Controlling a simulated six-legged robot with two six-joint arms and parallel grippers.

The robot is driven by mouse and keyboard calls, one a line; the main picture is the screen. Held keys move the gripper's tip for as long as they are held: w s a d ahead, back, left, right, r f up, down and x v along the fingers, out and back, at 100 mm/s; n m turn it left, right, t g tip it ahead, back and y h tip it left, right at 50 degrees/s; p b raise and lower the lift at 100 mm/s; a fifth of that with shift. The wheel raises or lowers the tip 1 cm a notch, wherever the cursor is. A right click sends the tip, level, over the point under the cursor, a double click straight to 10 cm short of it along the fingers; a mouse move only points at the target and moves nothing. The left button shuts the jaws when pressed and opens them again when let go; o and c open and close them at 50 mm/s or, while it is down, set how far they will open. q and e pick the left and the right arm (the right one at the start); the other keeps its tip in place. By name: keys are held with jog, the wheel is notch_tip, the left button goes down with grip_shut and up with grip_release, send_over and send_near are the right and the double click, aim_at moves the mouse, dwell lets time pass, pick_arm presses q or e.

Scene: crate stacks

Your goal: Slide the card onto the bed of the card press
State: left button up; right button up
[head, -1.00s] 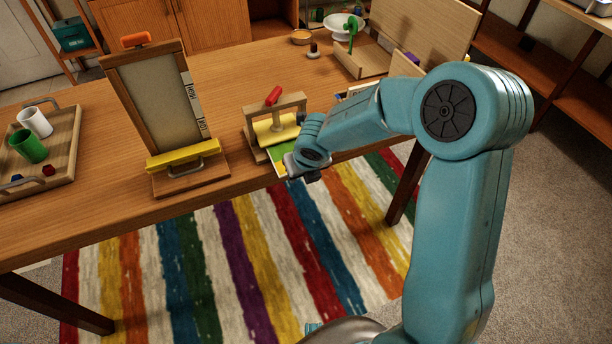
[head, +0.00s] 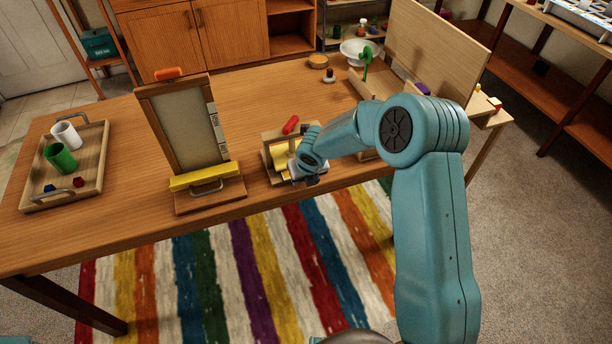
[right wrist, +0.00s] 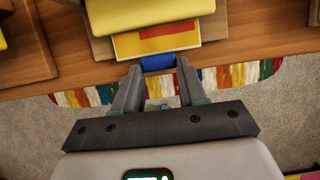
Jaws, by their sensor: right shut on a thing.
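The card press (head: 266,157) stands near the table's front edge, with a wooden frame, a red handle (head: 290,124) and a yellow plate (head: 279,153). My right gripper (head: 298,174) is at its front. In the right wrist view, the fingers of my right gripper (right wrist: 158,76) are shut on the blue end of the card (right wrist: 157,62). The card's yellow, red and orange face lies over the wooden base (right wrist: 103,46), and its far part is hidden under the yellow plate. In the head view the gripper hides much of the card. My left gripper is not in view.
A tall framed board (head: 184,125) with a yellow bar stands left of the press. A wooden tray (head: 96,170) with a white cup and a green cup is at the far left. A wooden stand with an upright panel (head: 437,45) is at the back right.

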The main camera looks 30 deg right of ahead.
jog(key=shift+f, duration=0.25)
dwell(0.8)
jog(key=o, duration=1.2)
jog(key=shift+w, duration=0.1)
